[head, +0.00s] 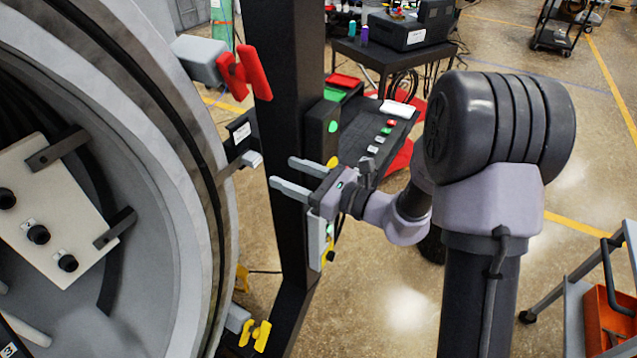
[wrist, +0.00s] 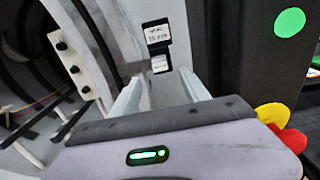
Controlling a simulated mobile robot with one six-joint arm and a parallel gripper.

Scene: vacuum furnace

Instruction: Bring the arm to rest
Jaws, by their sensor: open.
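My gripper (head: 290,177) is open and empty in the head view, its two pale fingers spread and pointing left. It stands in front of the black upright post (head: 284,110) beside the round furnace opening (head: 215,180). My arm reaches left from its column at the right of the picture. In the wrist view my gripper (wrist: 165,95) shows two separate fingers with a gap between them. Beyond the gap is a small black block with white labels (wrist: 157,40) on the pale furnace rim. Nothing is between the fingers.
Yellow clamps (head: 256,335) are low on the rim. A cart with an orange bin (head: 608,320) is at lower right. Open floor (head: 400,300) lies below the arm.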

